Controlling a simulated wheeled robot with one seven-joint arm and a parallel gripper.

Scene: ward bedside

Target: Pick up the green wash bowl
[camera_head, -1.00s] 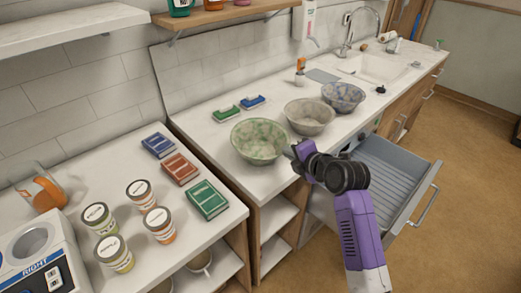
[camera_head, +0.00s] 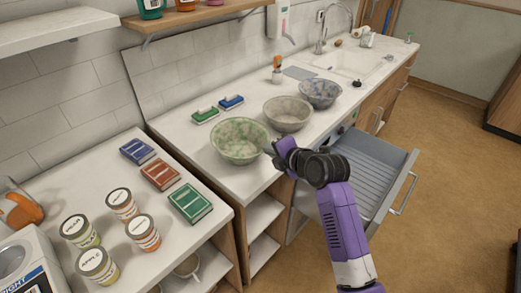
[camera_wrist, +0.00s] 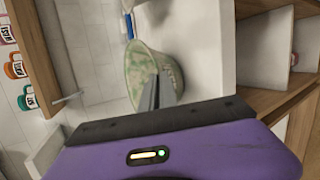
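The green wash bowl (camera_head: 239,139) is pale with mottled green patches. It stands upright on the white counter, the leftmost of three bowls in the head view. My gripper (camera_head: 269,149) is at the right side of its rim. In the wrist view the bowl (camera_wrist: 136,72) appears behind my fingers (camera_wrist: 150,94). The two fingers look close together and overlap the bowl's wall, which seems pinched between them. The exact contact at the fingertips is hard to see. No gap shows between the bowl and the counter.
A grey bowl (camera_head: 287,113) and a blue-patterned bowl (camera_head: 320,93) stand close to the right. A green box (camera_head: 205,115) and a blue box (camera_head: 231,102) lie behind. An open drawer (camera_head: 365,170) juts out under my arm. Books and several jars occupy the left counter.

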